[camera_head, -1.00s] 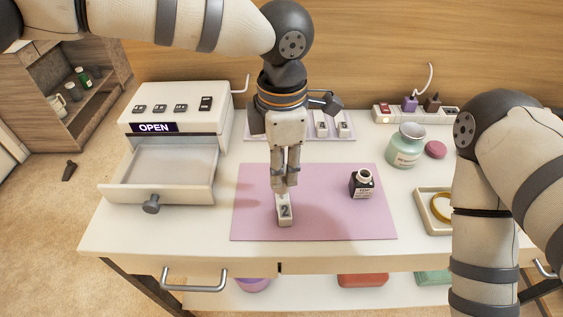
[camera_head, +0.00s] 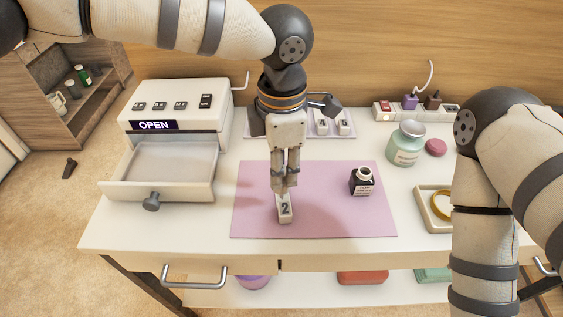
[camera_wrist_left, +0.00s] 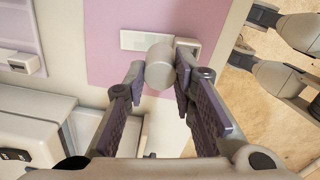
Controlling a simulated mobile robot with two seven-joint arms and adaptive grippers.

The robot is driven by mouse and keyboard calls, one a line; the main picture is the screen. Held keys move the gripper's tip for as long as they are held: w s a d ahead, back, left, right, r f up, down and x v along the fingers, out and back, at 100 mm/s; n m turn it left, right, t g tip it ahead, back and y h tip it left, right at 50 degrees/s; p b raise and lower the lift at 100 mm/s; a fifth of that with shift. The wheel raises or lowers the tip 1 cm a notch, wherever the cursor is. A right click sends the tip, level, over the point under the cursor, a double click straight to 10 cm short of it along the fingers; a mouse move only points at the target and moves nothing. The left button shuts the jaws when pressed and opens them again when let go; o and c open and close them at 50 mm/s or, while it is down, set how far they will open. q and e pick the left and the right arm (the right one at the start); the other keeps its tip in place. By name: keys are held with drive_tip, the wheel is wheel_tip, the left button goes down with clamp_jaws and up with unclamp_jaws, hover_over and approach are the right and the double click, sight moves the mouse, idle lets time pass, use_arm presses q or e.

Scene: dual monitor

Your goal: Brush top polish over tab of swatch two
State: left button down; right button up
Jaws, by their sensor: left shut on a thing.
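Swatch two (camera_head: 285,211), a small white block marked "2", lies on the pink mat (camera_head: 320,215). My left gripper (camera_head: 285,187) points down over the swatch's far end and hides that part. In the left wrist view, my left gripper (camera_wrist_left: 160,77) is shut on a pale grey cylinder (camera_wrist_left: 160,66), which looks like the brush cap. The swatch (camera_wrist_left: 140,41) shows beyond it. The brush tip is hidden, so I cannot tell whether it touches the tab. The open black polish bottle (camera_head: 362,183) stands upright at the mat's right. My right arm is at the right, its gripper out of view.
A swatch rack (camera_head: 332,133) stands behind the mat. A green jar (camera_head: 406,146), a pink disc (camera_head: 436,147) and a tray (camera_head: 425,204) are at the right.

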use_arm(q)
drive_tip(key=shift+f, duration=0.3)
idle(0.4)
drive_tip(key=shift+w, duration=0.1)
